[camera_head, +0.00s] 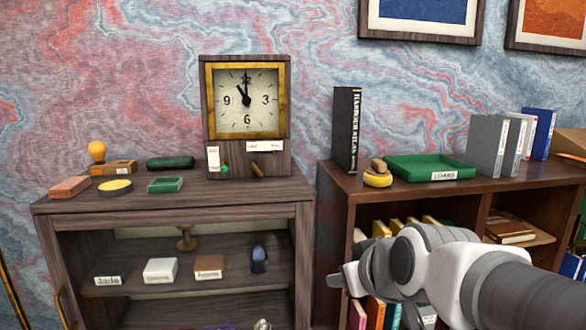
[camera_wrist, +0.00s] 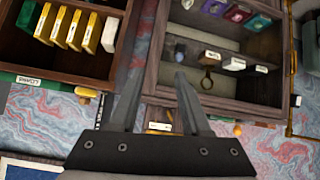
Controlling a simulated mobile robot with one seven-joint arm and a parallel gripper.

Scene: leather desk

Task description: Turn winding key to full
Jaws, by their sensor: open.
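A dark wood clock (camera_head: 211,100) with a brass-framed white dial stands on the left cabinet; its hands show about eleven. A small brass piece (camera_head: 257,169) sticks out of its lower front, below a white label (camera_head: 265,146); it looks like the winding key. A green knob (camera_head: 224,169) sits to its left. In the wrist view, a brass piece (camera_wrist: 169,115) and label (camera_wrist: 158,127) show behind the fingers. My gripper (camera_head: 338,280) is in front of the cabinets, right of and below the clock, apart from it. Its fingers (camera_wrist: 158,68) are open and empty.
The right cabinet carries a black book (camera_head: 346,130), a green tray (camera_head: 430,167) and binders (camera_head: 487,145).

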